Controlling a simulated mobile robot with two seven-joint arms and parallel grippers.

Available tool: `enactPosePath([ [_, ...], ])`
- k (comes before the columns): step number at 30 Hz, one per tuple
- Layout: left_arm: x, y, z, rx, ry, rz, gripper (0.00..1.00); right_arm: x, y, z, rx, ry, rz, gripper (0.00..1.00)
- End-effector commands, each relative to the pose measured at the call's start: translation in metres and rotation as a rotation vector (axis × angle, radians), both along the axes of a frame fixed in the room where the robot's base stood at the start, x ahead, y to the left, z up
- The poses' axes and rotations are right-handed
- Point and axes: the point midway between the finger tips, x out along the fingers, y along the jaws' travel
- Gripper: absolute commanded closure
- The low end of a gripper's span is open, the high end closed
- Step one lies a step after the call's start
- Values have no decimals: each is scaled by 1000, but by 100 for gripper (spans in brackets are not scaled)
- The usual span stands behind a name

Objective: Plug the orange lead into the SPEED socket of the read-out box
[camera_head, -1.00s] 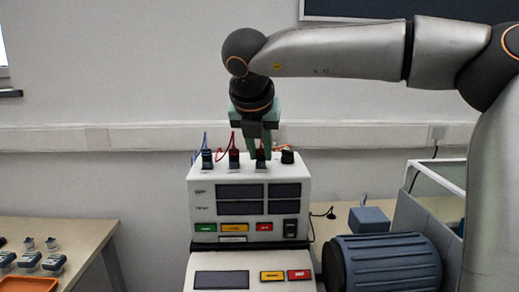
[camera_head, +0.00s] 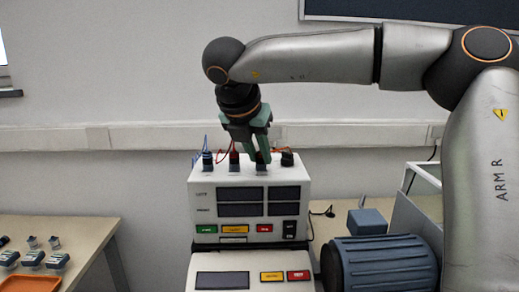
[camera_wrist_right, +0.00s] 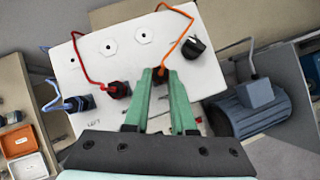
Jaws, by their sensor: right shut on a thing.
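The white read-out box (camera_head: 202,206) stands in the middle of the head view, with dark displays and coloured buttons on its front. My right gripper (camera_head: 262,160) is over its top and shut on the dark plug of the orange lead (camera_wrist_right: 178,42). In the right wrist view the green fingertips (camera_wrist_right: 160,76) are on that plug, in line with the red lead's plug (camera_wrist_right: 118,90) and the blue lead's plug (camera_wrist_right: 80,104). The plug is at the box top; its depth in a socket and the SPEED label cannot be made out. My left gripper is out of view.
A black knob (camera_wrist_right: 193,47) is close to the right of the plug. A blue ribbed motor (camera_head: 385,265) lies to the right. A table with small parts (camera_head: 60,230) is at the left.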

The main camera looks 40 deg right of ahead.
Motion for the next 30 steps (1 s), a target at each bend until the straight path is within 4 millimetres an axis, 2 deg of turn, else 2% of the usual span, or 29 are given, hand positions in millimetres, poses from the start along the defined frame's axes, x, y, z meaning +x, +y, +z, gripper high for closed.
enactPosePath([
  [15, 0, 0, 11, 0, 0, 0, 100, 2, 0, 1, 0, 0, -93, 100],
  [26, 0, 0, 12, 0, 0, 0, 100, 1, 0, 0, -1, -1, -106, 100],
  [27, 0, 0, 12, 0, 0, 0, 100, 1, 0, 0, -1, -1, -106, 72],
  [30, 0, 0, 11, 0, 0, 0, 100, 1, 0, 0, -1, -1, -106, 61],
])
